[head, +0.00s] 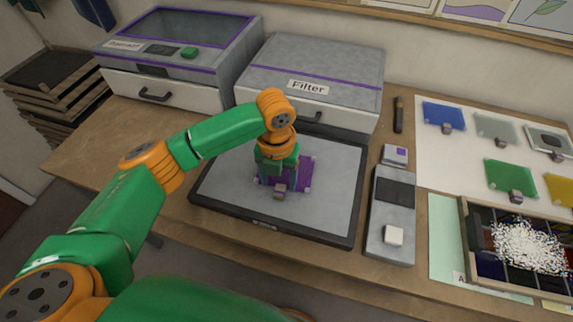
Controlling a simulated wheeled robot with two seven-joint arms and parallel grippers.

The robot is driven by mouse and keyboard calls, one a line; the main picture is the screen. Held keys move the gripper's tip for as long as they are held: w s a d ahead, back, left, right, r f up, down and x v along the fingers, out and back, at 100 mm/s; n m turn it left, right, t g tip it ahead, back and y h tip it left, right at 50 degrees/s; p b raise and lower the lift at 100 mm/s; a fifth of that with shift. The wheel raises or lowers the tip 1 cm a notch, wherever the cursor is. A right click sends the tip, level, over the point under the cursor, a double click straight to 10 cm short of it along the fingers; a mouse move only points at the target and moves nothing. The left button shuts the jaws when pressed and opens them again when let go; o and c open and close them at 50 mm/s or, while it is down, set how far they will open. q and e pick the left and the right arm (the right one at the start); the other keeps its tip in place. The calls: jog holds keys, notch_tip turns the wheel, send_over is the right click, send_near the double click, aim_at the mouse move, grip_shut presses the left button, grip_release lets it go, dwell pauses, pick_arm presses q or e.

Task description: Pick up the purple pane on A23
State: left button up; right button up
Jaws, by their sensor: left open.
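The purple pane (299,176) lies on the grey surface of a dark-framed flat panel (335,200) in the middle of the table. A small grey-brown tab (280,190) sits at the pane's front edge. My left gripper (276,178) points down over the left part of the pane, close to the tab. It is open and hides part of the pane. I cannot tell whether its fingers touch the tab. No label A23 is readable. My right gripper is out of view.
The Filter box (335,62) and another purple-trimmed machine (180,50) stand behind the panel. A grey device (391,240) lies just right of it. Blue (440,113) and green (508,178) panes lie farther right, behind a divided tray (468,240) holding white bits.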

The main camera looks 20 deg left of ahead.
aim_at(280, 190)
pick_arm(q)
notch_tip(280, 190, down, 3)
jog(key=shift+d+f, duration=0.1)
jog(key=shift+f, duration=0.1)
jog(key=shift+w+f, duration=0.1)
jog(key=shift+w, duration=0.1)
jog(key=shift+s, duration=0.2)
grip_shut()
jog(key=shift+w, duration=0.1)
jog(key=shift+w, duration=0.1)
